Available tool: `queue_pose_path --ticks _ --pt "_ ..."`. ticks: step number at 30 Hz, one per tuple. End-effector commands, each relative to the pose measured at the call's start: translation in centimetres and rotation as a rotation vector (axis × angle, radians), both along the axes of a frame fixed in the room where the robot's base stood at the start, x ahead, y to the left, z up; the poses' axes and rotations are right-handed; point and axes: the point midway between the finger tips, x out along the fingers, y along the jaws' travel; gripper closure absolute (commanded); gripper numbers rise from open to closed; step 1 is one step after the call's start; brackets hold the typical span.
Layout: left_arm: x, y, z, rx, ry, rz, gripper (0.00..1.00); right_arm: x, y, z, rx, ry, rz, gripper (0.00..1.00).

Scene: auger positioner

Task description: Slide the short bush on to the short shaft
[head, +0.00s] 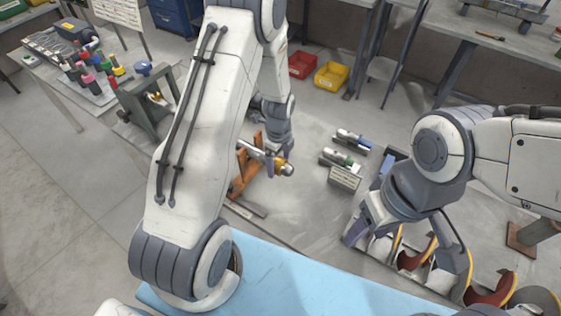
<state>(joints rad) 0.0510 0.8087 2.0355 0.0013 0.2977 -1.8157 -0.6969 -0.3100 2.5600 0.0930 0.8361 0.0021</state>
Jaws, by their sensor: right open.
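A silver shaft with a brass-coloured end (284,167) lies across an orange bracket (244,170) on the grey bench. I cannot tell from here whether the brass-coloured part is the short bush. My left gripper (277,150) reaches down beside the shaft, close to its brass end; its fingertips are partly hidden, so its opening is unclear. My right gripper (408,252) is open and empty, with its fingers spread above the front right of the bench, away from the shaft.
A blue mat (290,285) lies in front. A grey-green press frame (147,106) stands left.

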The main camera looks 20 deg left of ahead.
Motion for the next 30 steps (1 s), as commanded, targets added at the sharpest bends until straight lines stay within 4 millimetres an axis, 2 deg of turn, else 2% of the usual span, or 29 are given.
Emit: queue_pose_path --ticks 7,11,24,30 --pt "0.0 0.0 0.0 0.000 0.000 0.000 0.00 0.0 0.0 0.0 0.000 0.000 0.000 0.42" --pt "0.1 0.0 0.8 0.000 -0.003 0.000 0.00 0.0 0.0 -0.3 0.000 0.000 0.000 0.42" --pt "0.1 0.0 8.6 0.000 -0.005 0.000 0.00 0.0 0.0 -1.9 0.000 0.000 0.001 0.42" --pt "0.0 0.0 10.3 0.000 -0.001 0.000 0.00 0.0 0.0 -2.0 0.000 0.000 0.001 0.42"
